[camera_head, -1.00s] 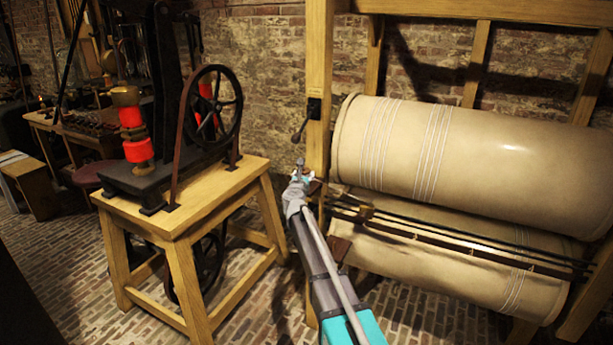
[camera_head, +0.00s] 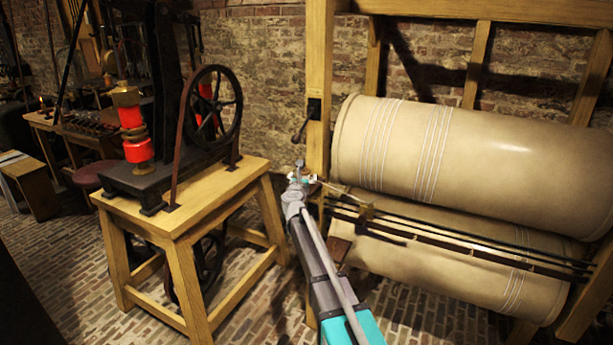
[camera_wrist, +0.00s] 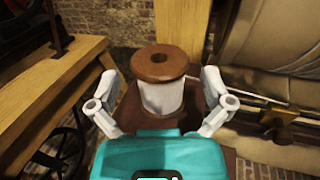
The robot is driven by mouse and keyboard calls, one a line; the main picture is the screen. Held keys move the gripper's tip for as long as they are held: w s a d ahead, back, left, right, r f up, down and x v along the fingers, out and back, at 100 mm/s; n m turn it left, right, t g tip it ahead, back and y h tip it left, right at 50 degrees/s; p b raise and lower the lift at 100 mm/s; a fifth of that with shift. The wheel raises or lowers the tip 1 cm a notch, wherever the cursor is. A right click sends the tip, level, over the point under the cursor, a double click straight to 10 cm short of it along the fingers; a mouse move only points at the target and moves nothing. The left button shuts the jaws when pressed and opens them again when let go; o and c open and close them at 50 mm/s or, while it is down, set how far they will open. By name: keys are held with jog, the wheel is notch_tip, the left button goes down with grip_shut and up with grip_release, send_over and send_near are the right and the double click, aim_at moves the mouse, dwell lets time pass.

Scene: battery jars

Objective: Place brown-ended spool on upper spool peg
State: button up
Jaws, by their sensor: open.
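The brown-ended spool (camera_wrist: 160,64) stands upright in the middle of the wrist view. It has a round brown top with a dark centre hole and white winding below. My gripper (camera_wrist: 158,82) is open, with one grey finger on each side of the spool and gaps showing. In the head view my gripper (camera_head: 298,178) is beside the wooden frame post. The spool is too small to make out clearly there. A brown support (camera_wrist: 120,108) shows beneath and beside the spool.
A wooden post (camera_head: 318,90) rises close behind the gripper. Two large cream drums (camera_head: 480,160) fill the right, with dark rails (camera_head: 450,233) between them. A pale thread runs right from the spool. A wooden stand with a black wheel (camera_head: 213,108) is at left.

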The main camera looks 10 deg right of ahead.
jog(key=v, duration=1.1)
dwell(0.5)
jog(key=shift+r, duration=0.1)
jog(key=s+a+f+n+y, duration=0.1)
jog(key=s+a+n+y, duration=0.15)
jog(key=n+y, duration=0.45)
jog(key=s+a+n+y, duration=0.2)
jog(key=a+n, duration=0.2)
jog(key=n, duration=0.6)
jog(key=s+f+n+g+y, duration=0.3)
jog(key=s+f+n+g, duration=0.5)
jog(key=n, duration=0.4)
jog(key=s+d+f+n+g+h, duration=0.2)
jog(key=s+d+f+n+g, duration=0.1)
jog(key=s, duration=0.4)
jog(key=s+d+f+n+g+h, duration=0.2)
jog(key=s+d+f+n+g, duration=0.1)
jog(key=s, duration=0.4)
jog(key=s+d+f+n+g+h, duration=0.2)
jog(key=s+d+f+n+g, duration=0.1)
jog(key=s, duration=0.4)
jog(key=shift+s+d+f+n, duration=0.15)
jog(key=shift+d+f+n, duration=0.2)
jog(key=shift+d+n, duration=0.65)
